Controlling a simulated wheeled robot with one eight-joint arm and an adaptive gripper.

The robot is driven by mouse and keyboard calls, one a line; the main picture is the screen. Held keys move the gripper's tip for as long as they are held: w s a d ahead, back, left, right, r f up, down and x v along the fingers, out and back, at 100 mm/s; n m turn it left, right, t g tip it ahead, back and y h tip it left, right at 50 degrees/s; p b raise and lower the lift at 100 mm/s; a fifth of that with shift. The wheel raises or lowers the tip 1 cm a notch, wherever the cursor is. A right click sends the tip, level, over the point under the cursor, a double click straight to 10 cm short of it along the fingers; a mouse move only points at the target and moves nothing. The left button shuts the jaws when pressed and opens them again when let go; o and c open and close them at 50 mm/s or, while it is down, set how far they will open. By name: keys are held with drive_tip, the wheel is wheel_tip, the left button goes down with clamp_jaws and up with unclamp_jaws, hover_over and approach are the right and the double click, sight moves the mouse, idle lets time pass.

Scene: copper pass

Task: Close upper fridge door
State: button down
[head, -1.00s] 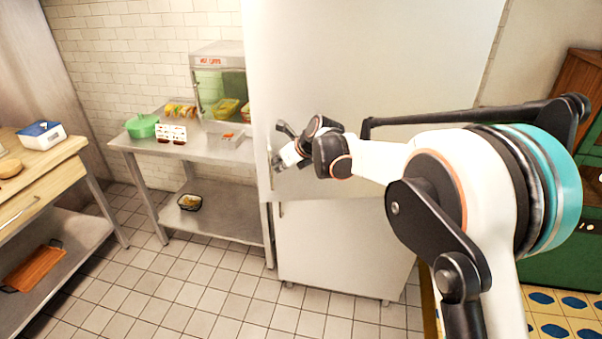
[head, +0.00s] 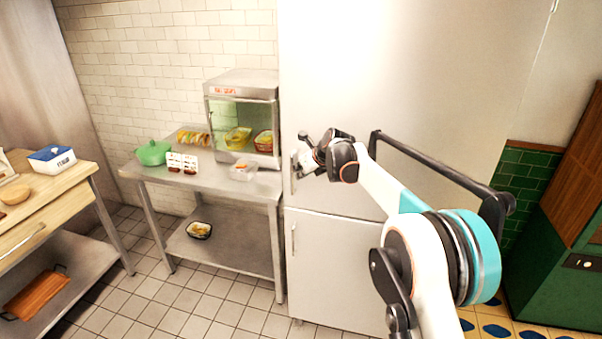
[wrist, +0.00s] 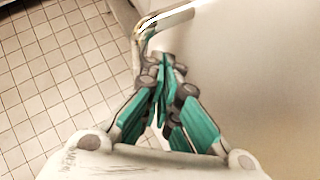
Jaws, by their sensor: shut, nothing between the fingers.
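The tall pale fridge's upper door (head: 440,75) shows a broad flat front above the lower door (head: 330,255). Its left edge nearly lines up with the lower door's edge, and I see no clear gap; whether it is fully shut I cannot tell. Its metal handle (head: 293,178) is at the lower left, partly hidden by my gripper (head: 303,150). In the wrist view the handle (wrist: 170,18) lies just beyond the fingertips of my gripper (wrist: 160,70). The fingers are together and empty, close to the door face; contact is unclear.
A steel table (head: 215,190) left of the fridge carries a glass-fronted warmer (head: 242,85), a green pot (head: 153,152) and food trays. A wooden counter (head: 50,210) stands far left. A green cabinet (head: 560,260) is at right. Tiled floor in front is open.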

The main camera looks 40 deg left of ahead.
drive_tip(key=shift+w+r, duration=0.2)
drive_tip(key=shift+r, duration=0.15)
